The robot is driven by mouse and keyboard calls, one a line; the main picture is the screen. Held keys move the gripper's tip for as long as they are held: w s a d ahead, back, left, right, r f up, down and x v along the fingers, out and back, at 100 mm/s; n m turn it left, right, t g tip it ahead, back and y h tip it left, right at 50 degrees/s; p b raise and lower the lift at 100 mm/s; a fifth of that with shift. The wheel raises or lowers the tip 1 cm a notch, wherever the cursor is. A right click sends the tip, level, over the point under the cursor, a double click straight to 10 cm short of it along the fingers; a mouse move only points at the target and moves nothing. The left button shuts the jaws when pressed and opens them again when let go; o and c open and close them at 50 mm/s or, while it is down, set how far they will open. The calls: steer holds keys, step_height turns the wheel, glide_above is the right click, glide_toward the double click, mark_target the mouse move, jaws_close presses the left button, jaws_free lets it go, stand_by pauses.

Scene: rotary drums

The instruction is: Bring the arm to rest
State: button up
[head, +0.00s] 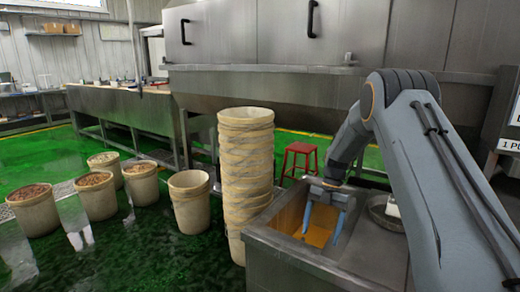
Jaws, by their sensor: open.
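My arm reaches in from the right in the head view, bent at a high elbow, with its forearm sloping down to the left. My gripper (325,222) points downward with its two blue fingers apart and nothing visible between them. It hangs at the opening of a steel sink-like basin (280,247) with a yellow-orange inside. Whether the fingertips are inside the basin or just above its rim, I cannot tell.
A tall stack of beige buckets (246,170) stands left of the basin. An empty-looking bucket (189,200) and several filled buckets (97,196) stand on the wet green floor. A round metal pan (378,212) lies right of the gripper. A red stool (299,157) stands behind.

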steer(key=s+a+r+m+t+h+b, duration=0.1)
steer(key=s+a+r+m+b, duration=0.3)
steer(key=s+a+m+b, duration=0.75)
steer(key=s+a+f+m+t+b, duration=0.1)
steer(key=s+f+m+b, duration=0.25)
steer(key=s, duration=0.35)
steer(key=s+a+f+m+t+b, duration=0.1)
steer(key=s+f+m+b, duration=0.15)
steer(key=s+m, duration=0.3)
steer(key=s+a+f+m+t+b, duration=0.1)
steer(key=s+f+m+b, duration=0.1)
steer(key=s+m+b, duration=0.35)
steer(key=s+d+r+m+h+p, duration=0.1)
steer(key=s+d+r+m+p, duration=0.1)
steer(key=d+r+p, duration=1.1)
step_height(320, 180, up, 3)
steer(key=m+p, duration=0.1)
steer(key=p, duration=1)
steer(key=shift+s, duration=0.35)
steer(key=shift+f, duration=0.1)
